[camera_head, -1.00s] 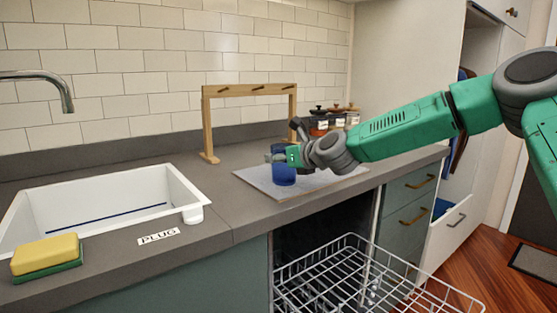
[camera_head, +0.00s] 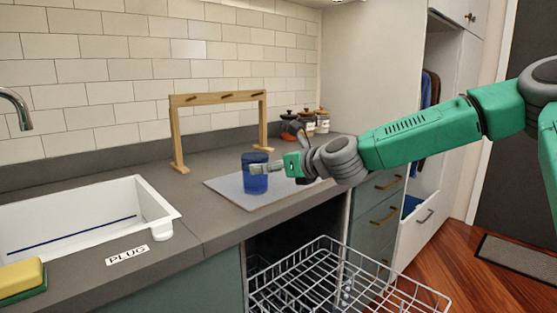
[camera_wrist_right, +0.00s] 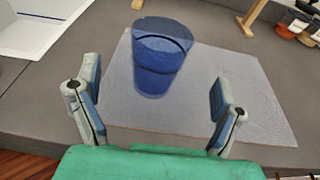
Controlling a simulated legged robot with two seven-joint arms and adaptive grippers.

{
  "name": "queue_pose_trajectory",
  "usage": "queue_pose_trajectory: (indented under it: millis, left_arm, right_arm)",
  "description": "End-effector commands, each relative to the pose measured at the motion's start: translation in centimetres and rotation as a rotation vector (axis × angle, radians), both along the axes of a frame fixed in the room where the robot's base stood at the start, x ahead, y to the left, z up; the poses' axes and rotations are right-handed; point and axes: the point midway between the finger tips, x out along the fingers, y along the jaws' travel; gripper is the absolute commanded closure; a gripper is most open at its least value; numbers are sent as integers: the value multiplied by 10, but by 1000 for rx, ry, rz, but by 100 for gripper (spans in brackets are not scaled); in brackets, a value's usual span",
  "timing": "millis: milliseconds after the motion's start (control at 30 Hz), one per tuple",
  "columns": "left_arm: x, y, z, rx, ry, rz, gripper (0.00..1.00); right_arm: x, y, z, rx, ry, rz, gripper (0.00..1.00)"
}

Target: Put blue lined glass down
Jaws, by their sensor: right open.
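The blue lined glass (camera_head: 255,174) stands upright on a pale grey mat (camera_head: 226,190) on the counter. In the right wrist view the glass (camera_wrist_right: 160,62) is just beyond the fingertips, with the mat (camera_wrist_right: 253,110) under it. My right gripper (camera_head: 275,158) is open, and its fingers (camera_wrist_right: 158,92) are spread wide with nothing between them. In the head view one finger overlaps the glass. My left gripper is not in view.
A wooden rack (camera_head: 217,98) stands behind the mat, with several jars (camera_head: 308,121) at the back right. A white sink (camera_head: 88,232) and a sponge (camera_head: 20,274) are at the left. A pulled-out dishwasher rack (camera_head: 335,284) lies below the counter edge.

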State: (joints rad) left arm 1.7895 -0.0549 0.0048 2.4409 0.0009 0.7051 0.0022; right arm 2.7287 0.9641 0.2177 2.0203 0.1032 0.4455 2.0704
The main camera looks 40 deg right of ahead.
Motion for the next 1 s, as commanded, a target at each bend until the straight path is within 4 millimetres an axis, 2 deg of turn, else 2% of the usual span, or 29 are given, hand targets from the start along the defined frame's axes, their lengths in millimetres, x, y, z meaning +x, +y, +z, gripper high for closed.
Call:
queue_pose_trajectory:
  millis: [100,300,1000]
  left_arm:
    - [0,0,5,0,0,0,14]
    - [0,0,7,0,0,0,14]
    - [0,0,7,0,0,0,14]
  right_arm:
    - [-14,-1,7,-1,-2,-1,11]
    - [-23,-1,7,-2,1,1,11]
    - [-24,-2,7,-2,0,0,11]
